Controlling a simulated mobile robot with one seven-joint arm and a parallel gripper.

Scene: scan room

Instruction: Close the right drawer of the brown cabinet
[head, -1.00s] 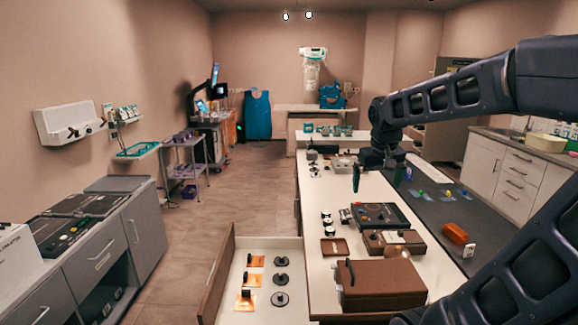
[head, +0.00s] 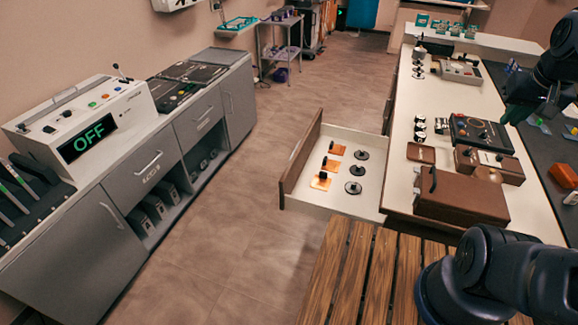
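An open drawer (head: 338,204) with a brown front panel (head: 301,155) sticks out to the left from the white-topped cabinet (head: 405,110). Inside it lie orange pieces with black parts (head: 321,181) and round black knobs (head: 353,187). My gripper (head: 528,114) is at the right of the head view, above the worktop, well away from the drawer. Its fingers look apart, with nothing seen between them, though the far finger is partly hidden.
A brown case (head: 462,196) and a control box (head: 482,132) stand on the worktop. A slatted wooden surface (head: 362,270) lies in front of the drawer. The floor (head: 235,215) between is clear.

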